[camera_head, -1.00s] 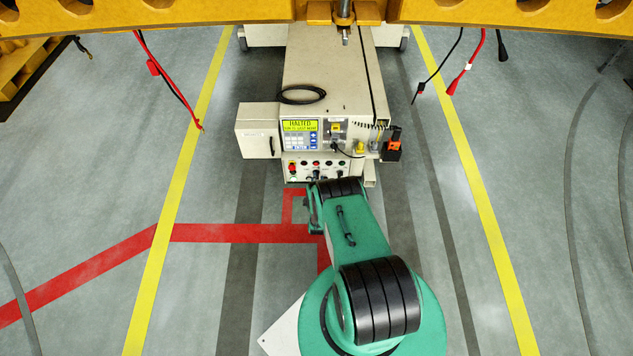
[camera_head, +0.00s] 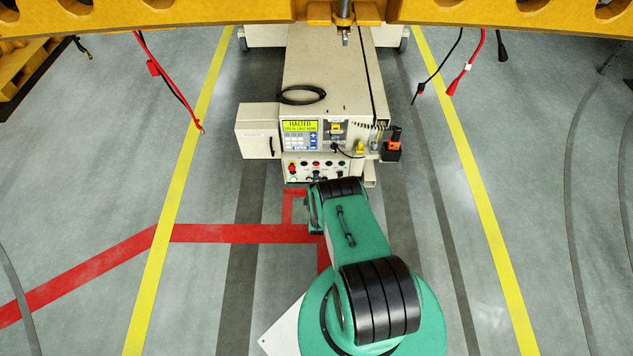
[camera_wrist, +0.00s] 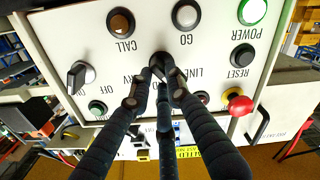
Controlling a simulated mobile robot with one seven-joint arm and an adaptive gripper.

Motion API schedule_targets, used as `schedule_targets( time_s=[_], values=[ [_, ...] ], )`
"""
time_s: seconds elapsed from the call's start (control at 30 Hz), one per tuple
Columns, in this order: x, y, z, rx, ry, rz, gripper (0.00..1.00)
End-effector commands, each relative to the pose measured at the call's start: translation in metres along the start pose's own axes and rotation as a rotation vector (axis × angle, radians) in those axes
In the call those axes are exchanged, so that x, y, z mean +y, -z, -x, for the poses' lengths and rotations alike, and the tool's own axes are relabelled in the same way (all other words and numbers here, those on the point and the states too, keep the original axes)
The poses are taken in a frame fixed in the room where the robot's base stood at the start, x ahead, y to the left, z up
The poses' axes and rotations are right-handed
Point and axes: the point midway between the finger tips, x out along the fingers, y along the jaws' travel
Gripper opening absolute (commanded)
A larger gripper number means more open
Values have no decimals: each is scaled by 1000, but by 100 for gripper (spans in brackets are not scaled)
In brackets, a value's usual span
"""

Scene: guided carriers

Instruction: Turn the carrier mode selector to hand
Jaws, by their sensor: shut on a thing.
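The carrier mode selector is a black rotary knob (camera_wrist: 160,62) in the middle of the beige control panel, which appears upside down in the wrist view. My gripper (camera_wrist: 157,88) has its dark segmented fingers shut around this knob. The labels "LINE" and part of one ending in "RV" show on either side; other marks near the knob are covered by the fingers. The pointer's direction cannot be made out. In the head view the panel (camera_head: 303,172) is on the near end of the carrier (camera_head: 330,75), and my arm hides the gripper.
Around the knob are a red mushroom button (camera_wrist: 240,105), a lit green POWER button (camera_wrist: 252,12), an amber CALL button (camera_wrist: 120,22) and another black selector (camera_wrist: 80,76) marked OFF. Above the panel, the yellow display (camera_head: 299,126) reads HALTED. An open cabinet door (camera_head: 257,130) stands at left.

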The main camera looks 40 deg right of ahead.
Motion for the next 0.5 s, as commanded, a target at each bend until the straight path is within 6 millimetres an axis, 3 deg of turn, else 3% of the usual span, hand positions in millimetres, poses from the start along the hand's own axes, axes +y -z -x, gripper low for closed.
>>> schedule_targets(
  time_s=[0.5],
  values=[
    [-1, -2, 1, 0, 1, -417, 0]
  ],
)
